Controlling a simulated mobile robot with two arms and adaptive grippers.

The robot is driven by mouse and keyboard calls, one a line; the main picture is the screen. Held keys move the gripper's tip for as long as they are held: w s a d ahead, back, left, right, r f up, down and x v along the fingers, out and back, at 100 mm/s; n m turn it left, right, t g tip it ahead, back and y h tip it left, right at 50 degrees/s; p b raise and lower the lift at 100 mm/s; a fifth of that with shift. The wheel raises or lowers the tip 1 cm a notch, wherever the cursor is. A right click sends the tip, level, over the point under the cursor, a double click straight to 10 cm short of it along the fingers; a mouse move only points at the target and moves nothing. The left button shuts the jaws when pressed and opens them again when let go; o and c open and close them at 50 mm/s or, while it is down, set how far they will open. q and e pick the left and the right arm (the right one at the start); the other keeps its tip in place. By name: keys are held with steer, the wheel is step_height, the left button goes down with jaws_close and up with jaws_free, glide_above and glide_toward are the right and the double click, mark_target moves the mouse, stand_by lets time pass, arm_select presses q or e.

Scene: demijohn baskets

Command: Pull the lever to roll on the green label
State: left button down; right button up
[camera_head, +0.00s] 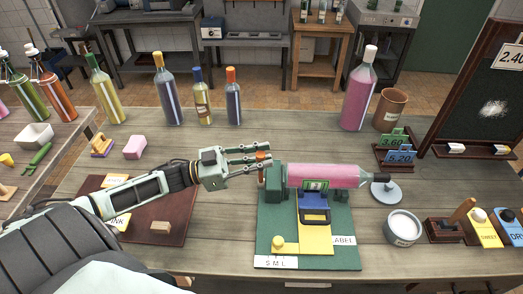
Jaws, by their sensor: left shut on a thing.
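The labelling machine has a green base (345,223) and stands on the table at centre. A pink bottle (335,176) lies on its side across it, neck to the right. A small green label (315,184) shows at the bottle's lower front, above a blue part (314,205); I cannot tell how much of it is on the glass. A lever with an orange-brown grip (261,157) stands at the machine's left end. My left gripper (262,158) reaches it from the left and is shut on it, its fingers partly hiding the lever. My right gripper is not in view.
A yellow slide with a knob (278,242) is at the machine's front. Upright bottles (169,95) line the back. A brown mat (165,218) lies under my left arm.

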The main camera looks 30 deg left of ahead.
arm_select(q)
steer(key=s+d+f+m+g+h+b, duration=0.1)
steer(key=s+d+f+m+h+b, duration=0.1)
steer(key=s+m, duration=0.4)
steer(key=shift+s+d+f+m+g+b, duration=0.25)
steer(key=shift+d+f+m+b, duration=0.55)
steer(key=shift+m, duration=0.9)
steer(key=shift+d+f, duration=0.15)
steer(key=c, duration=1.6)
jaws_free()
steer(key=v, duration=0.7)
steer(key=shift+a+f, duration=0.1)
steer(key=shift+a, duration=0.2)
